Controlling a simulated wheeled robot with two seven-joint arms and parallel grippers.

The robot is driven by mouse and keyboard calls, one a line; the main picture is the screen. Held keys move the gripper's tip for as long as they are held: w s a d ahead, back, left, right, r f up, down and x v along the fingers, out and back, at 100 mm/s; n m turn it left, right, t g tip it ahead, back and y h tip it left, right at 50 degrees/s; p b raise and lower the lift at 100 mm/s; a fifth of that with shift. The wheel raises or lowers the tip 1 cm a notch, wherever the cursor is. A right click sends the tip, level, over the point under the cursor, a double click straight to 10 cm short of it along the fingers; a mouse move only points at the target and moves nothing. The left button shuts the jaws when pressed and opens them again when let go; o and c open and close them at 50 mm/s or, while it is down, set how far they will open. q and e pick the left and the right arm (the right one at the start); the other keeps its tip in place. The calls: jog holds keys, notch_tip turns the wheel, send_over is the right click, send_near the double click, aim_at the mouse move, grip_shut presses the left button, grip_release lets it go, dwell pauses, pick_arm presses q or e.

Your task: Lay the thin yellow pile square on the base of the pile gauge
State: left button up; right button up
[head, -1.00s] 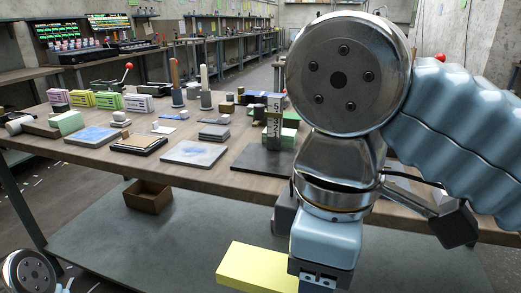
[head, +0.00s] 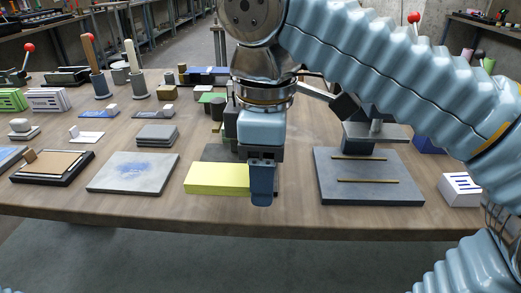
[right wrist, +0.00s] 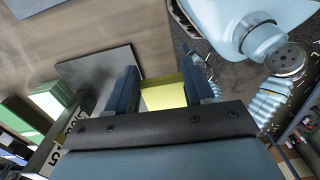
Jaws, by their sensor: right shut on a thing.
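My right gripper (head: 262,185) is shut on the thin yellow pile square (head: 217,178), a flat pale-yellow block that sticks out to the left of the fingers. Both are near the table's front edge, in front of the pile gauge. In the right wrist view the yellow square (right wrist: 164,97) sits between the two fingers (right wrist: 163,88). The gauge's dark flat base (head: 216,152) is mostly hidden behind the gripper and square. The base shows better in the right wrist view (right wrist: 98,72), with the numbered column (right wrist: 76,124) beside it. My left gripper is not in view.
A grey slab with a blue stain (head: 132,172) lies to the left, with a stack of grey plates (head: 157,135) behind it. A dark plate with two brass strips (head: 335,192) lies to the right. A white marked block (head: 461,188) is near the right edge.

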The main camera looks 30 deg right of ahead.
jog(key=w+d, duration=0.1)
jog(key=w, duration=0.1)
jog(key=w+d, duration=0.2)
jog(key=w, duration=0.1)
jog(key=w+d+p, duration=0.1)
jog(key=w, duration=0.1)
jog(key=shift+w+d, duration=0.2)
jog(key=shift+d, duration=0.05)
jog(key=shift+f+b, duration=0.35)
jog(key=shift+f, duration=1.4)
jog(key=shift+f+b, duration=0.4)
jog(key=shift+f, duration=0.25)
jog(key=o, duration=1)
jog(key=shift+f, duration=0.15)
jog(key=shift+o, duration=0.2)
notch_tip(320, 180, up, 9)
jog(key=p, duration=0.2)
